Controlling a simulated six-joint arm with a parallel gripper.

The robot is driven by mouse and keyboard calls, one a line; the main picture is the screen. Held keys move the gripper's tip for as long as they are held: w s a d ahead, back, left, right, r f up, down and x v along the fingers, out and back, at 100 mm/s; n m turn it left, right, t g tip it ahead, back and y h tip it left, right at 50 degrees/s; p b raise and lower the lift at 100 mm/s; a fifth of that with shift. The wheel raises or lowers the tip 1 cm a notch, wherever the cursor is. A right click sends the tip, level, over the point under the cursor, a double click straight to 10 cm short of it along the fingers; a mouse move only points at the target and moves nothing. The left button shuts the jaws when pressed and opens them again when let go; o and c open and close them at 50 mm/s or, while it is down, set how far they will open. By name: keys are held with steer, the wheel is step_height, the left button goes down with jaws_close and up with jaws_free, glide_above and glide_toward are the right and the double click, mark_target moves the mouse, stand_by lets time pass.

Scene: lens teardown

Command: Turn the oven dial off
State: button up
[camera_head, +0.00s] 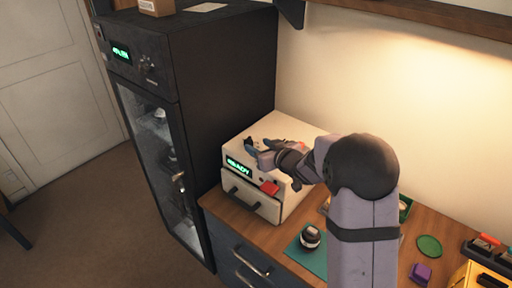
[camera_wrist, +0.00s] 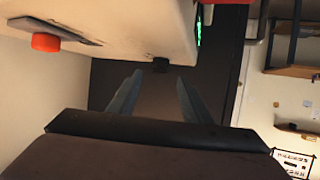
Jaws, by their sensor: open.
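The white box (camera_head: 240,199), perhaps the oven, stands on the bench with a green lit display (camera_head: 238,167) on its front. I cannot tell which is the oven dial. My gripper (camera_head: 256,150) is over the white box, pointing left, open and empty.
A tall dark cabinet (camera_head: 229,80) with a glass door, lit display and small knobs (camera_head: 148,66) stands left of the box. A dark round part (camera_head: 310,236) sits on a green mat (camera_head: 303,256). A green disc (camera_head: 429,246) and purple block (camera_head: 421,273) lie right of my arm.

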steer(key=shift+s+d+r, duration=0.1)
steer(key=shift+s+d, duration=0.05)
steer(key=shift+s, duration=0.15)
